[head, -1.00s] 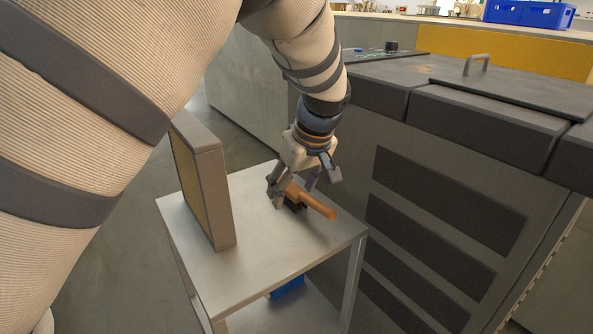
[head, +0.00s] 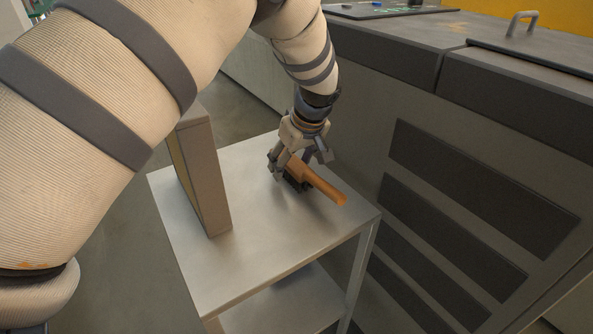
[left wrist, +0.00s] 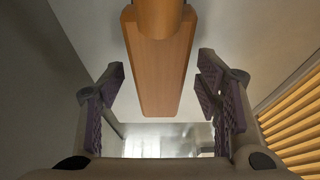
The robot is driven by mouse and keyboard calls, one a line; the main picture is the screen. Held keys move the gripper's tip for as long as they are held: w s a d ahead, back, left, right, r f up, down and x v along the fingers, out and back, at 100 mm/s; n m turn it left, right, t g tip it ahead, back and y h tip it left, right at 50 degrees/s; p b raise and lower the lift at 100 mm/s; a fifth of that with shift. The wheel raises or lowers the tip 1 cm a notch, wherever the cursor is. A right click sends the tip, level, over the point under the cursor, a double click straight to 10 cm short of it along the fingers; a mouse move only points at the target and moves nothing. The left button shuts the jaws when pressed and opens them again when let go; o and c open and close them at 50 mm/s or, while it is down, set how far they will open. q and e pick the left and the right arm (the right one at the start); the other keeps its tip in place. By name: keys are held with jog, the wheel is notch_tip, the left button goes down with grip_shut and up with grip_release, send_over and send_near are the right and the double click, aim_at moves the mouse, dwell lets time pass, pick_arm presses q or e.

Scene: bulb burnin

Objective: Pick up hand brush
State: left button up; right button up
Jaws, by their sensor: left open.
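The hand brush (head: 318,184) has an orange-brown wooden body and handle and dark bristles underneath. It lies on the top of a grey metal cart (head: 262,262), its handle pointing toward the lower right in the head view. My left gripper (head: 294,172) is over the brush's far end, with its fingers on either side of it. In the left wrist view the wooden block of the brush (left wrist: 160,62) sits between the open fingers of the left gripper (left wrist: 162,100), with a gap on each side. My right gripper is not in view.
An upright box-like panel (head: 203,180) stands on the cart's left side, close to my left arm. A large grey cabinet (head: 440,150) with dark slots stands right of the cart. The cart's front top area is clear; a lower shelf (head: 285,308) shows below.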

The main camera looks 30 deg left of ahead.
pick_arm(q)
jog(key=shift+w+a+f, duration=0.1)
jog(key=shift+f, duration=0.05)
jog(key=shift+c, duration=0.3)
grip_shut()
